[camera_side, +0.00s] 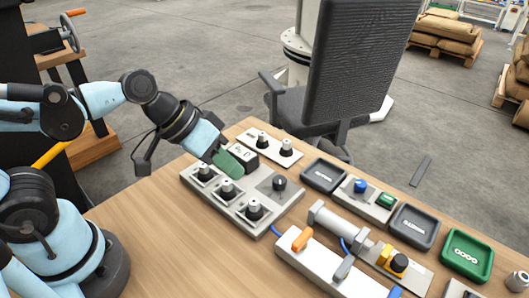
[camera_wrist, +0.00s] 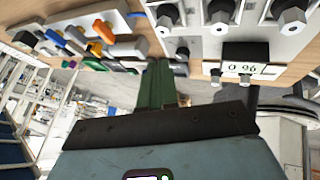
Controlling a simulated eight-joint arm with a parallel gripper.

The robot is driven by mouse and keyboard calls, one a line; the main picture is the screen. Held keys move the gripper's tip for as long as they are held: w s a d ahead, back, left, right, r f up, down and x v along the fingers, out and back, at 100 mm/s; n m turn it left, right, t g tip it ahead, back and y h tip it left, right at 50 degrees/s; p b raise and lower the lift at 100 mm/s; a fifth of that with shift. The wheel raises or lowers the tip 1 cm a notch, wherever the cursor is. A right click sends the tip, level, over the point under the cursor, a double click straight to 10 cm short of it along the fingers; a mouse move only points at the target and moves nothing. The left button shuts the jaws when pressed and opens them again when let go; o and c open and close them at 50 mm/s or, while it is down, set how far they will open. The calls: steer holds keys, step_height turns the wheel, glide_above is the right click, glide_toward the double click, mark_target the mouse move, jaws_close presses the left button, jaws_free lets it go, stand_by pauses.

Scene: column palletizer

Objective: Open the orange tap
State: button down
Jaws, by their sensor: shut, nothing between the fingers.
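The orange tap (camera_side: 302,239) is a short orange lever on a long white block near the front of the table, in the lower middle of the side view. In the wrist view the orange lever (camera_wrist: 103,31) shows at the upper left. My gripper (camera_side: 228,163) has green fingers and is over the grey panel with several knobs, to the upper left of the tap and well apart from it. In the wrist view the green fingers (camera_wrist: 157,85) are together with nothing between them. Whether they touch the panel is unclear.
The knob panel (camera_side: 240,222) and a small display box (camera_side: 243,149) are close to my fingers. A grey cylinder (camera_side: 337,222), a yellow-black fitting (camera_side: 393,261) and a blue button (camera_side: 360,185) stand near the tap. Bare wood (camera_side: 200,262) lies at the left front.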

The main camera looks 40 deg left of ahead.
mark_target(302, 239)
steer(key=d, duration=0.1)
steer(key=s+d+h, duration=0.1)
steer(key=d, duration=0.1)
steer(key=shift+g, duration=0.4)
steer(key=shift+x, duration=4.95)
steer(key=shift+w+d, duration=0.1)
steer(key=shift+d, duration=2.1)
